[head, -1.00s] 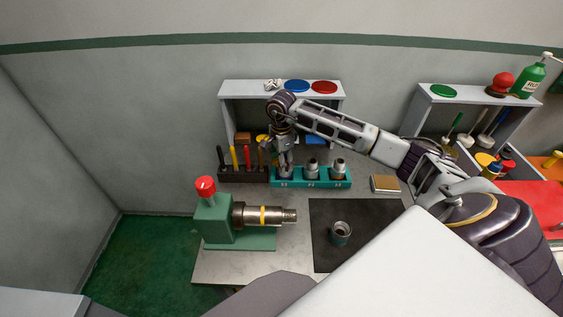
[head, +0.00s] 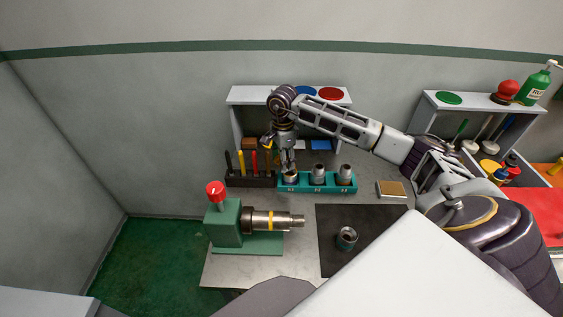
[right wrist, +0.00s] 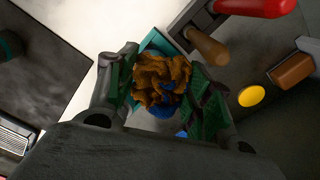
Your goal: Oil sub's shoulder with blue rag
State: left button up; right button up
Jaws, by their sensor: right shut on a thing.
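My right gripper (head: 288,165) is just above the left end of the teal rack (head: 318,189). In the right wrist view its green-padded fingers are shut on a crumpled rag (right wrist: 162,82), mostly brown with blue at its lower edge. The rack holds three metal subs: the left one (head: 291,177) under my fingertips, a middle one (head: 318,173) and a right one (head: 345,173). I cannot tell whether the rag touches the left sub. Another dark collar (head: 347,238) stands on the black mat. My left gripper is out of view.
A green vise (head: 226,222) with a red knob holds a horizontal steel pipe (head: 272,220) with a yellow band. A tool rack (head: 250,180) stands left of my gripper, under a grey shelf (head: 245,95). A tan pad (head: 391,189) lies to the right.

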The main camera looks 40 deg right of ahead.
notch_tip(320, 180, up, 2)
jog(key=shift+w+p, duration=0.1)
jog(key=shift+p, duration=0.25)
jog(key=shift+r+p, duration=0.5)
jog(key=shift+r, duration=0.65)
